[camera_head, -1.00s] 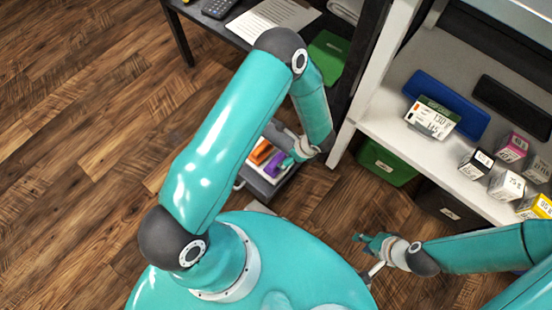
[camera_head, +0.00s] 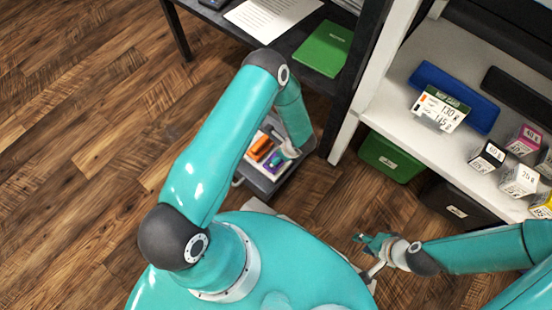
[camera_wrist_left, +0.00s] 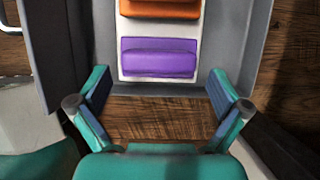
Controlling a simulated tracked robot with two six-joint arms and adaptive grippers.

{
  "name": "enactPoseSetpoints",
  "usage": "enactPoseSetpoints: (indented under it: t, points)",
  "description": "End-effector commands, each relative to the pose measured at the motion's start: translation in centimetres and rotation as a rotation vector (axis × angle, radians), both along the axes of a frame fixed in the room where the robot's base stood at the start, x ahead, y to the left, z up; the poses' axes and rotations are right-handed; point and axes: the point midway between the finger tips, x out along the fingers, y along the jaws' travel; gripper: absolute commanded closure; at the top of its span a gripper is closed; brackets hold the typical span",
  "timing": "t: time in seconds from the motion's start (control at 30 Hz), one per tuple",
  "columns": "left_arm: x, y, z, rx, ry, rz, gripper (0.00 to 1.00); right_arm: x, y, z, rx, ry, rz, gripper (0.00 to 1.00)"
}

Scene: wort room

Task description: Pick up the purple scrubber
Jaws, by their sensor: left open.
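The purple scrubber (camera_head: 273,166) lies in an open grey tray or drawer (camera_head: 266,186), close to my left gripper (camera_head: 281,158). In the left wrist view the scrubber (camera_wrist_left: 158,58) is a purple block on a white base, lying crosswise. My left gripper (camera_wrist_left: 160,98) is open there, with its two teal fingers wide apart. The scrubber appears ahead of the fingertips, with nothing between the fingers. My right gripper (camera_head: 370,243) is at the lower right, away from the scrubber; its opening is too small to judge.
An orange block (camera_head: 261,147) lies beside the scrubber on the same white base. Grey walls (camera_wrist_left: 50,50) flank both. A dark table with a green book (camera_head: 324,48) and a white shelf (camera_head: 392,108) stand nearby. A green bin (camera_head: 390,157) sits under the shelf.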

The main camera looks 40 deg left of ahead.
Motion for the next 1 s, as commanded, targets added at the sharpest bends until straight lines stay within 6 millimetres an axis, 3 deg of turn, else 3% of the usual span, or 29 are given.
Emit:
enactPoseSetpoints:
  t: [0.03, 0.2, 0.47, 0.5, 0.77, 1.0]
  points:
    - [-0.1, 0.3, -1.2, -0.001, 0.002, 0.003, 0.00, 0.0, 0.0, -0.8, 0.000, 0.000, 0.000, 0.63]
    - [-0.1, 1.2, -3.2, -0.001, 0.001, 0.004, 0.00, 0.0, 0.0, -1.7, 0.000, 0.000, 0.000, 0.63]
    - [0.0, 1.3, -3.4, -0.001, 0.000, 0.002, 0.00, 0.0, 0.0, -1.7, 0.000, 0.000, 0.000, 0.63]
    - [0.0, 1.3, -3.4, -0.001, 0.000, 0.002, 0.02, 0.0, 0.0, -1.7, 0.000, 0.000, 0.000, 0.63]
    - [0.0, 1.4, -3.4, -0.001, 0.000, 0.002, 0.45, 0.0, 0.0, -1.7, 0.000, 0.000, 0.000, 0.63]
    - [0.0, 1.4, -3.4, 0.000, 0.000, 0.002, 0.46, 0.0, 0.0, -1.6, 0.000, 0.000, 0.000, 0.63]
